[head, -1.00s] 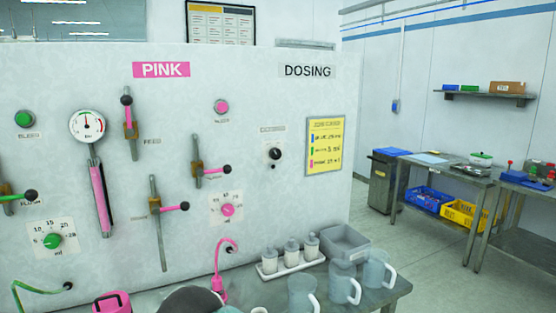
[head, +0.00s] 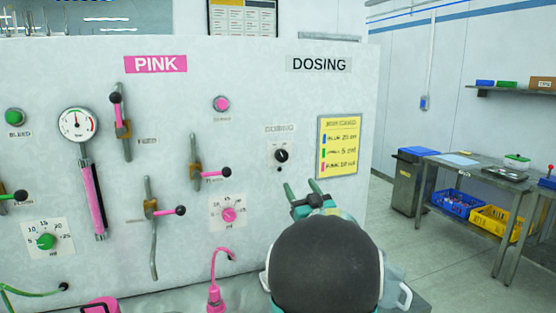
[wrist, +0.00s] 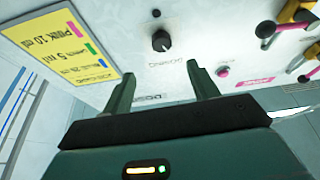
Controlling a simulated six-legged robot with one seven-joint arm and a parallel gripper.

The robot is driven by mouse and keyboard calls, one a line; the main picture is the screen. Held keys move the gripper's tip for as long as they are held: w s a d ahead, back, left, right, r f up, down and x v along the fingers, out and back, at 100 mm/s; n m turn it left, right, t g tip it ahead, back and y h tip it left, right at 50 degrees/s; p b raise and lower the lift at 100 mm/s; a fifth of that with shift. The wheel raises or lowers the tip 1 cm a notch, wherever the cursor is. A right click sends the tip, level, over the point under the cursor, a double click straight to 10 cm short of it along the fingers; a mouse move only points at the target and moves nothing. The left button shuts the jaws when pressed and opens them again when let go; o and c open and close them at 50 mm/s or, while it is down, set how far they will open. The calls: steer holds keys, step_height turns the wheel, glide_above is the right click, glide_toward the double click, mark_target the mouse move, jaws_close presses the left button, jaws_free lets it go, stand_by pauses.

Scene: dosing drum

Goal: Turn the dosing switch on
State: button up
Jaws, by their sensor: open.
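The dosing switch (head: 281,155) is a black rotary knob on a small white plate on the panel, under a small "DOSING" label (head: 280,128). Its pointer angle is too small to read surely. In the wrist view the knob (wrist: 161,41) lies beyond the fingertips, near the top middle. My gripper (head: 304,190) is raised in front of the panel, below and right of the knob. Its two green fingers are apart and empty, as the wrist view also shows (wrist: 160,80). The gripper does not touch the knob.
A yellow notice (head: 339,146) hangs right of the knob. My arm hides most of the bench with the mugs (head: 394,280). The panel around the knob is clear.

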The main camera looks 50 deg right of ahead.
mark_target(283, 157)
steer(key=x, duration=1.3)
steer(key=shift+w+r, duration=0.25)
steer(key=shift+w, duration=0.05)
steer(key=shift+c, duration=0.3)
steer(key=c, duration=0.9)
